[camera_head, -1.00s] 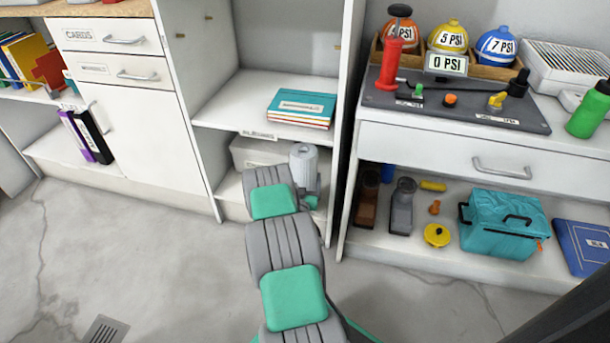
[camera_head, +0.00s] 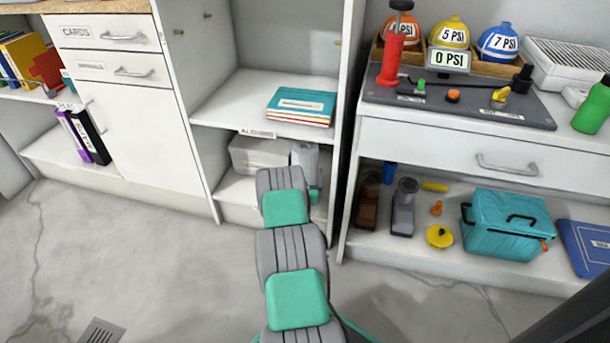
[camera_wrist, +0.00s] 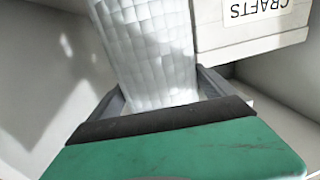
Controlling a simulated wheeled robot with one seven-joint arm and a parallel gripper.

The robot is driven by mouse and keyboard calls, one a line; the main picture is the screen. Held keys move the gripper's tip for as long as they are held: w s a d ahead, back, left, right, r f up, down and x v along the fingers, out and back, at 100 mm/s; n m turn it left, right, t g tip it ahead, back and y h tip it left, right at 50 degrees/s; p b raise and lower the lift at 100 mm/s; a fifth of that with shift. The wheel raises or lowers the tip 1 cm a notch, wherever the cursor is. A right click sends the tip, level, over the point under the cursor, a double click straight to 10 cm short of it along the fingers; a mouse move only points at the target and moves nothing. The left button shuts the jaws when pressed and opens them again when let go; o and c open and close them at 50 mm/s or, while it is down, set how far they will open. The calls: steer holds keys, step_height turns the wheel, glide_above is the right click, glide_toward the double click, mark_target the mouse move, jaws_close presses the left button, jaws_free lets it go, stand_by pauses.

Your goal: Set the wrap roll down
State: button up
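The wrap roll (camera_wrist: 150,45) is a white, quilted-looking cylinder in the wrist view. It sits between the grey fingers of my gripper (camera_wrist: 162,95), which close in on both its sides with hardly any gap. The roll's far end runs out of the top of the picture, so I cannot tell whether it touches a surface. In the head view my arm reaches into the lower bay of the open white shelf (camera_head: 232,190).
A pale box (camera_head: 256,153) stands in the lower bay; a CRAFTS-labelled box (camera_wrist: 250,25) is close right of the roll in the wrist view. Teal books (camera_head: 300,104) lie on the shelf above. The right unit holds a teal bag (camera_head: 507,225). Bare floor lies in front.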

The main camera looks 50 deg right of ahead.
steer(key=shift+o, duration=0.4)
steer(key=p+v, duration=0.2)
steer(key=v, duration=1)
steer(key=w+r+m+g, duration=0.4)
steer(key=w+r+g, duration=0.1)
steer(key=r, duration=0.7)
steer(key=a+r+n+y, duration=0.3)
steer(key=a+r+y, duration=0.15)
steer(key=a, duration=0.85)
steer(key=a+r+n+y, duration=0.3)
steer(key=a+y, duration=0.3)
steer(key=a, duration=0.8)
steer(key=s+a+r+n+g+y, duration=0.2)
steer(key=s+a+n+y, duration=0.3)
steer(key=s+a+n, duration=0.4)
steer(key=s+a+r, duration=0.1)
steer(key=s+a, duration=0.4)
steer(key=a, duration=0.5)
steer(key=shift+s+n+g, duration=0.25)
steer(key=shift+n+g, duration=0.05)
